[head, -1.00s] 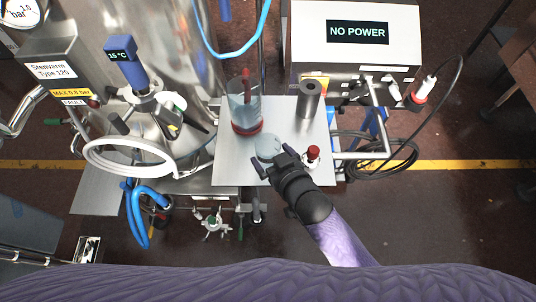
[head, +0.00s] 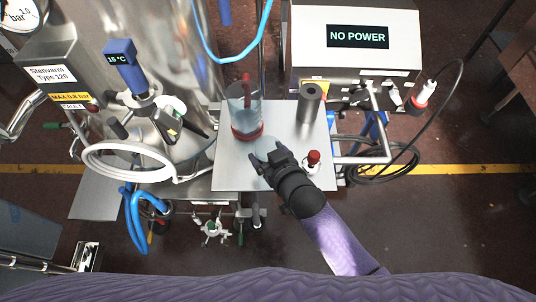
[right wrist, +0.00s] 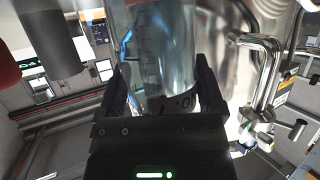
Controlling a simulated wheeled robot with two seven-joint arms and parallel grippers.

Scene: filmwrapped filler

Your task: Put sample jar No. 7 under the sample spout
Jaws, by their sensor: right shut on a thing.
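In the right wrist view, clear glass with graduation marks (right wrist: 150,45) and dark lettering shows between the fingers (right wrist: 165,85). I cannot read the number on the jar, nor tell whether it touches the shelf. I cannot make out the sample spout for sure. My left gripper does not show.
A dark grey cylinder (head: 309,105) and a small red-capped bottle (head: 314,160) stand to the right. The steel tank (head: 150,50) with a white hoop is at left. Blue hoses (head: 135,220) hang below.

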